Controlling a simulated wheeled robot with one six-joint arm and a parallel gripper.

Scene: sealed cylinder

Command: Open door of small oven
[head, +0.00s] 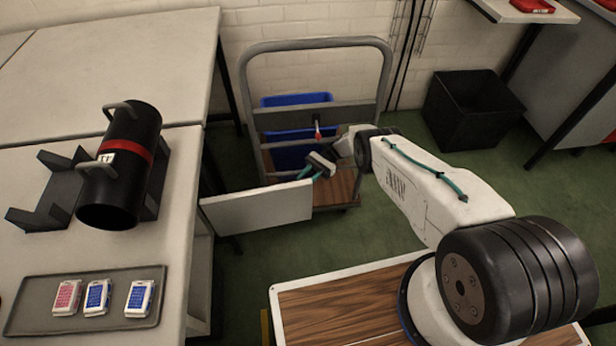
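No oven can be clearly made out in the head view. A white upright panel (258,209) juts out to the right from the side of the left bench; it looks like a door standing open, but I cannot tell what it belongs to. My gripper (311,174) is small in the picture, with a pale body and teal fingers. It appears just above and behind the panel's right end, and I cannot tell whether it touches it. I see nothing held in it, and the gap between the fingers is too small to judge.
The left bench (40,250) bears a black cylinder (125,180) with a red band, on a dark cradle, and a grey tray (30,312) with three small packs. Behind my gripper stands a trolley (318,46) with a blue bin (290,152). A black bin (470,108) stands right.

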